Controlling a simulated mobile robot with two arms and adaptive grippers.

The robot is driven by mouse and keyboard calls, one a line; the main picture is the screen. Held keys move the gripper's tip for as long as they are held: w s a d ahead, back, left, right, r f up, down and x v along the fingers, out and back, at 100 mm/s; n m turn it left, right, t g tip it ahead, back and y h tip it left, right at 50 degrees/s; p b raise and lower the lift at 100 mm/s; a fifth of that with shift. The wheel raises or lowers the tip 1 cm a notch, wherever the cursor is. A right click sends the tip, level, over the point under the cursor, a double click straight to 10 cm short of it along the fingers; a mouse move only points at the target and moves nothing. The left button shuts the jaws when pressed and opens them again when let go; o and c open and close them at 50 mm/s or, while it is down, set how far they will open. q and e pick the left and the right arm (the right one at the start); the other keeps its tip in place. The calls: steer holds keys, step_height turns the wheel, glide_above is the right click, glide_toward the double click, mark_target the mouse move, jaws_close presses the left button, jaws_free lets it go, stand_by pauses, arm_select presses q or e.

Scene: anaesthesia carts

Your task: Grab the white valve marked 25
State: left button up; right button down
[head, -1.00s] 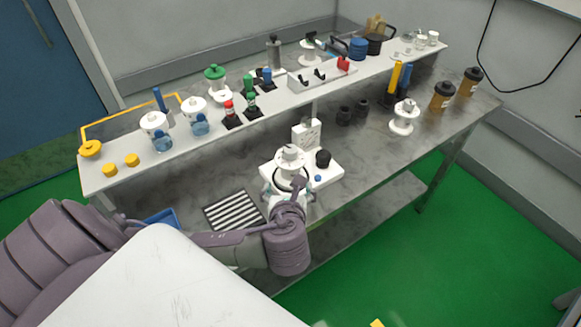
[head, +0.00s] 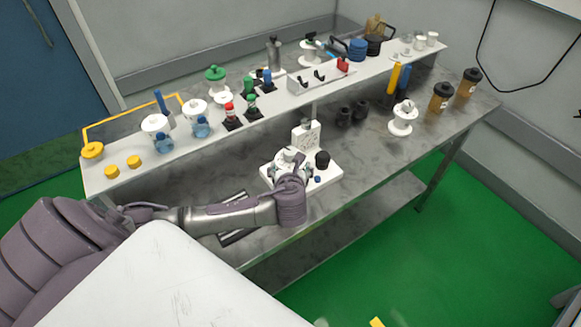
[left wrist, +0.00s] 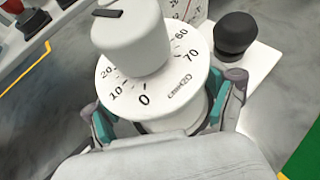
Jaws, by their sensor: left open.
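A white valve with a tall knob (left wrist: 130,42) and a round dial stands upright in the left wrist view. Its dial shows 0, 10, 20, 60, 70 and cmH2O; I cannot read a 25 on it. In the head view this valve (head: 289,154) is on a white base block, partly hidden by my left gripper. My left gripper (left wrist: 162,112) is open, with one teal-padded finger on each side of the valve, just below the dial. Whether the pads touch it I cannot tell. In the head view the left gripper (head: 290,173) is at the valve. My right gripper is not in view.
A black knob (left wrist: 236,35) stands close by on the same base (head: 328,176). An upright white panel (head: 306,137) is behind the valve. Another white valve (head: 403,120) stands farther right. The raised shelf (head: 135,178) holds several items.

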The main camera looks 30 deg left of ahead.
arm_select(q)
steer(key=c, duration=1.4)
steer(key=shift+o, duration=0.2)
steer(key=shift+r, duration=0.1)
